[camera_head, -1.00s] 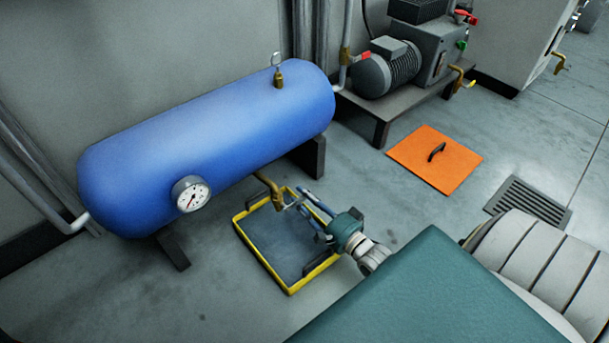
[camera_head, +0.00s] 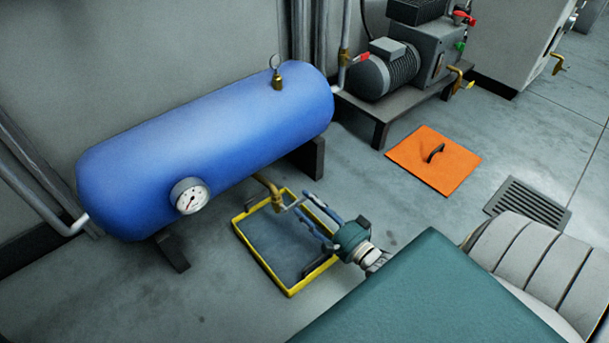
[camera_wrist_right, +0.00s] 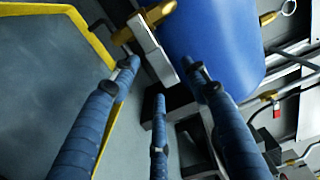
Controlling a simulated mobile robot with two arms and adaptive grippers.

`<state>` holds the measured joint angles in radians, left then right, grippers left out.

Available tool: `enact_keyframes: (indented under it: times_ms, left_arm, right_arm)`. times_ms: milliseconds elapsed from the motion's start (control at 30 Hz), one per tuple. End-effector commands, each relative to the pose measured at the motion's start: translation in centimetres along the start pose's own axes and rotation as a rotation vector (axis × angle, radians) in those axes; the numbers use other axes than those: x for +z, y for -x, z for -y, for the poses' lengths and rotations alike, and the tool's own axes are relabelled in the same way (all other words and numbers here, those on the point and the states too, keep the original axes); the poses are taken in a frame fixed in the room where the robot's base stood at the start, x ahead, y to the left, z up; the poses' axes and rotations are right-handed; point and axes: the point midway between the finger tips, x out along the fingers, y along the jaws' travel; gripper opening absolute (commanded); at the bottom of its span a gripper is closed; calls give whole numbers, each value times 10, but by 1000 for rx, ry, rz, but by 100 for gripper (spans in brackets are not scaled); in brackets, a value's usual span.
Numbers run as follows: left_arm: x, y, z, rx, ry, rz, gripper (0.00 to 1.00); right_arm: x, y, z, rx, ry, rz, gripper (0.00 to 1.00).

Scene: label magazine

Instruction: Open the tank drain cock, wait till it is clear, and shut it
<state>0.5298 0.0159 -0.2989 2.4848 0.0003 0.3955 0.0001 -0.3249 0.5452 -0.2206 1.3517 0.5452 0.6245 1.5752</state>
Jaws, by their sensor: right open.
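The blue tank (camera_head: 215,140) lies on its side on dark feet by the wall. Its brass drain cock (camera_head: 271,190) hangs below it over a yellow-rimmed tray (camera_head: 262,265). A pale lever (camera_head: 291,204) sticks out from the cock toward the right. In the right wrist view, the cock (camera_wrist_right: 150,15) and its flat lever (camera_wrist_right: 152,48) are just beyond the fingertips. My right gripper (camera_head: 309,213) is open, its blue fingers spread around empty space close to the lever; contact cannot be told. No stream or liquid is discernible. My left gripper is not in view.
A round gauge (camera_head: 189,196) is on the tank's front. A motor unit (camera_head: 392,70) stands on a dark bench at the back. Floor left of the tray is clear.

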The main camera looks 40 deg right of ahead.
Motion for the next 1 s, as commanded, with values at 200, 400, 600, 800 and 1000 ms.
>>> enact_keyframes:
  times_ms: [200,400,600,800,1000]
  left_arm:
    - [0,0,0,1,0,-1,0]
    - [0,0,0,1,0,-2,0]
    - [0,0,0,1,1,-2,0]
    - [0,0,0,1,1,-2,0]
    - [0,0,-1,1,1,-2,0]
  right_arm:
    - [0,51,-2,6,2,1,46]
    - [0,81,-1,3,0,0,46]
    - [0,92,0,1,0,0,46]
    - [0,92,0,1,1,0,46]
    - [0,92,0,1,1,0,46]
